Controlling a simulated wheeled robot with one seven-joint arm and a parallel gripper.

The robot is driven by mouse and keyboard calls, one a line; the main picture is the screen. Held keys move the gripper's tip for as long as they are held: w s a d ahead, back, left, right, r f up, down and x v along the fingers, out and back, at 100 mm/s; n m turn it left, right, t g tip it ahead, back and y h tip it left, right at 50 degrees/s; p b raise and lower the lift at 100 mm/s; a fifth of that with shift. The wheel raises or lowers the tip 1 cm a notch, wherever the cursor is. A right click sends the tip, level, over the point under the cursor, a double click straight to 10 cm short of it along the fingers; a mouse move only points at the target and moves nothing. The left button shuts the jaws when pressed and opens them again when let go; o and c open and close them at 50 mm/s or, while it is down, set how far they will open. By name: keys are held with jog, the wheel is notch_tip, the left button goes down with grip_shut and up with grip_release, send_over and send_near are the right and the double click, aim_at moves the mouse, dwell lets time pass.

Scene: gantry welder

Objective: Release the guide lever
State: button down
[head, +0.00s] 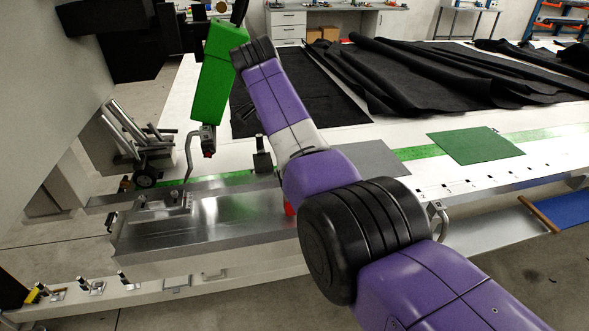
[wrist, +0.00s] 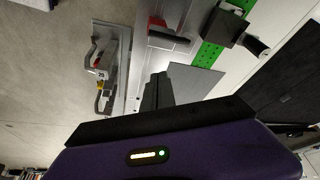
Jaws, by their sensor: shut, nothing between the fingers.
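No part is labelled as the guide lever, so I cannot tell for certain which it is. A grey block with a black handle (wrist: 232,30) sits on the green strip in the wrist view. A similar dark upright handle (head: 262,160) stands left of my forearm in the head view. A curved metal rod (head: 188,158) hangs below the green housing (head: 213,75). My gripper (wrist: 160,78) shows as dark fingers, shut and empty, apart from the block and handle. In the head view I cannot make out the fingertips.
A metal bed (head: 215,225) lies left of my arm. A red part (wrist: 158,22) shows near the top of the wrist view, and a grey fixture (wrist: 108,72) at left. Black sheets (head: 430,75) cover the back table. A green mat (head: 475,146) lies on the right.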

jog(key=shift+w+v, duration=0.15)
jog(key=shift+v, duration=0.9)
jog(key=shift+w+v, duration=0.2)
jog(key=shift+v, duration=0.9)
jog(key=shift+a, duration=0.1)
